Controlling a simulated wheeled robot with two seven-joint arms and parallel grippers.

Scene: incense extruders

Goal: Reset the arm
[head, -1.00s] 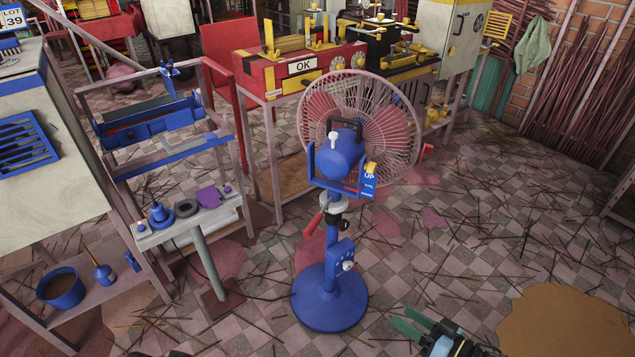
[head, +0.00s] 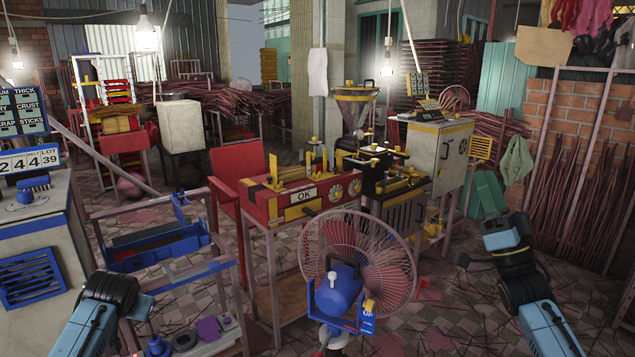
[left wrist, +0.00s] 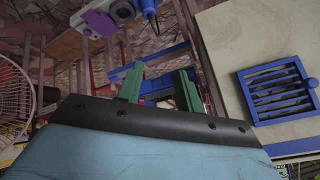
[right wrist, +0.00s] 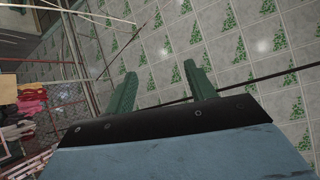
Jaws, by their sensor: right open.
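My right arm rises at the lower right of the head view. Its gripper (head: 492,218) stands tipped upward in front of the teal panel. In the right wrist view its green fingers (right wrist: 157,72) are apart with nothing between them. My left arm (head: 108,290) shows at the lower left of the head view, with its gripper hard to make out there. In the left wrist view the left gripper's green fingers (left wrist: 157,80) are apart, with no held object visible. They show against blue rack parts, beside the cabinet with the blue vent (left wrist: 276,90).
The blue fan (head: 340,285) with a wire cage stands between my arms. A blue rack (head: 165,240) and small stand lie near my left arm. Incense sticks (head: 580,170) lean at the right wall.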

